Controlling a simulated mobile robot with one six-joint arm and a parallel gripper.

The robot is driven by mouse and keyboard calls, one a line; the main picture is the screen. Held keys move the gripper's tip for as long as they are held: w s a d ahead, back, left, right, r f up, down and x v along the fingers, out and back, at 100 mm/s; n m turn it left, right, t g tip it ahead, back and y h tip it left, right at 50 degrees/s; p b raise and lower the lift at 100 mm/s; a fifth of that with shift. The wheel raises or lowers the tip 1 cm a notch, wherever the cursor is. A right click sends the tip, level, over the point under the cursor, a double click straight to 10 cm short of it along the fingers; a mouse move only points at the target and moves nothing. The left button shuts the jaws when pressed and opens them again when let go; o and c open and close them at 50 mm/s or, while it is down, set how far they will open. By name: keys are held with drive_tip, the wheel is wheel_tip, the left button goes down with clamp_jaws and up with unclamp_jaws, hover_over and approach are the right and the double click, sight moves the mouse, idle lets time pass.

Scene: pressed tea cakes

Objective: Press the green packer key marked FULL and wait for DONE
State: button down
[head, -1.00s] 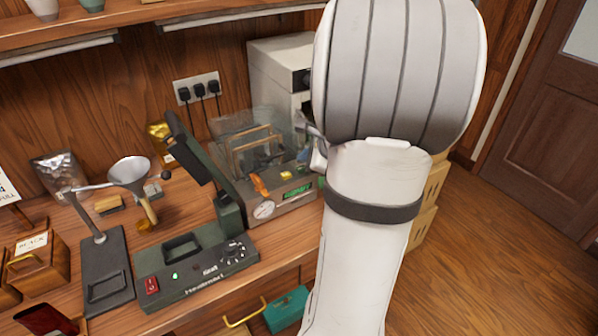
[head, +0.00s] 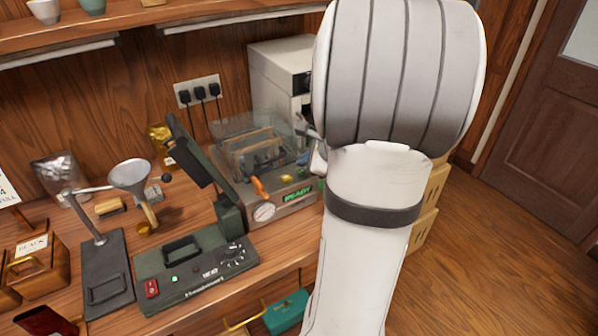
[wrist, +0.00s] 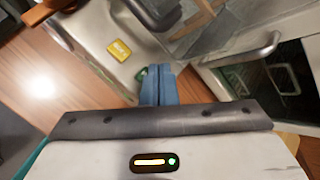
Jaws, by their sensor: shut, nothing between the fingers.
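The packer (head: 285,207) stands on the counter with a clear lid, a round gauge, an orange handle and a green display (head: 298,195) that appears to read READY. In the wrist view, a yellow key (wrist: 119,50) shows on the packer's pale top. A green key (wrist: 141,73) lies just beside my fingertips and is partly covered by them; its marking cannot be read. My gripper (wrist: 158,70) is shut and empty, its blue-grey fingers over or against the green key's edge. Whether they touch it I cannot tell.
A heat sealer (head: 195,265) with a raised arm stands left of the packer. A funnel stand (head: 105,270) is farther left. A white appliance (head: 275,70) stands behind the packer; a metal handle (wrist: 255,50) lies right of my fingers in the wrist view.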

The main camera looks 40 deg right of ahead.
sight(305, 176)
drive_tip(key=shift+f, duration=0.15)
idle(0.7)
drive_tip(key=shift+f+b, duration=0.3)
drive_tip(key=shift+b, duration=0.25)
drive_tip(key=shift+f+b, duration=0.5)
drive_tip(key=shift+b, duration=0.05)
idle(0.4)
drive_tip(key=shift+r, duration=0.15)
drive_tip(key=shift+r+p, duration=0.7)
drive_tip(key=shift+r, duration=0.05)
wheel_tip(305, 176, up, 5)
drive_tip(key=p, duration=0.4)
idle(0.8)
